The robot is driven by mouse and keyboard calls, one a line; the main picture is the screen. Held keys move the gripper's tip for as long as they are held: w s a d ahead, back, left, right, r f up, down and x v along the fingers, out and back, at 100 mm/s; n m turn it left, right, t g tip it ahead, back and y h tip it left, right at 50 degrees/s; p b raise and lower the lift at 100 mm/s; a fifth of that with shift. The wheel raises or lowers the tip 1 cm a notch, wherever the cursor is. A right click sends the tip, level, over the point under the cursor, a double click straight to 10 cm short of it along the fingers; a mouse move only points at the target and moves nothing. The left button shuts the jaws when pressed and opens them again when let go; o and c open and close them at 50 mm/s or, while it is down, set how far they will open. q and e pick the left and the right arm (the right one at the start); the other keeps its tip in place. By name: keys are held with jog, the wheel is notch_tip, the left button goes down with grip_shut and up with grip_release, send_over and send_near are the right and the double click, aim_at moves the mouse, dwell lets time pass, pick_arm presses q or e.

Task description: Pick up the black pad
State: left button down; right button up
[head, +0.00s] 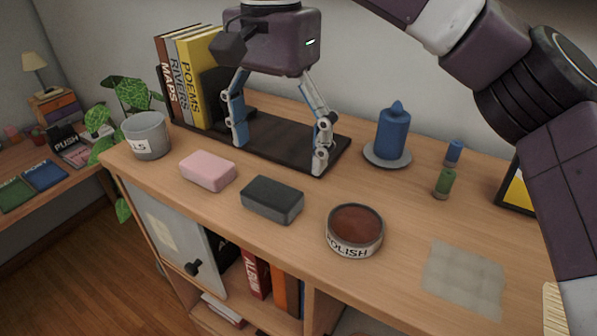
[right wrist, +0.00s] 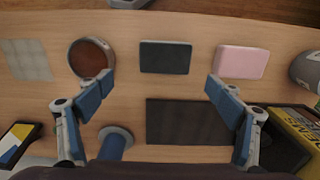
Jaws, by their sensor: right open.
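The black pad (head: 272,199) is a dark grey-black block with rounded edges, lying flat on the wooden cabinet top. It also shows in the right wrist view (right wrist: 165,57), beyond the fingertips. My right gripper (head: 280,152) is open and empty, its blue fingers pointing down above the dark flat board behind the pad. In the right wrist view the fingers (right wrist: 160,80) are spread wide, with the pad lying between their lines and a little ahead. The gripper does not touch the pad. My left gripper is not in view.
A pink block (head: 208,171) lies left of the pad, and a round polish tin (head: 354,231) stands to its right. Behind are the dark board (head: 277,143), upright books (head: 190,80) and a blue candle (head: 392,135) on a saucer. The cabinet's front edge is near the pad.

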aim_at(271, 191)
jog(key=shift+s+a+f, duration=0.55)
jog(key=shift+s+f, duration=0.1)
jog(key=shift+f, duration=0.2)
jog(key=shift+w+a+f+p, duration=0.1)
jog(key=shift+w+f+p, duration=0.05)
jog(key=shift+f+p, duration=0.65)
jog(key=f, duration=0.3)
jog(key=shift+w+p, duration=0.35)
jog(key=shift+w, duration=0.05)
jog(key=shift+f, duration=0.5)
jog(key=shift+s, duration=0.1)
jog(key=c, duration=0.7)
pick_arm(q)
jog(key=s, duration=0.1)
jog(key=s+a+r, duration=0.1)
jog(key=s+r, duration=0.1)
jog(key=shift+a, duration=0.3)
pick_arm(e)
jog(key=c, duration=0.4)
jog(key=shift+r, duration=0.1)
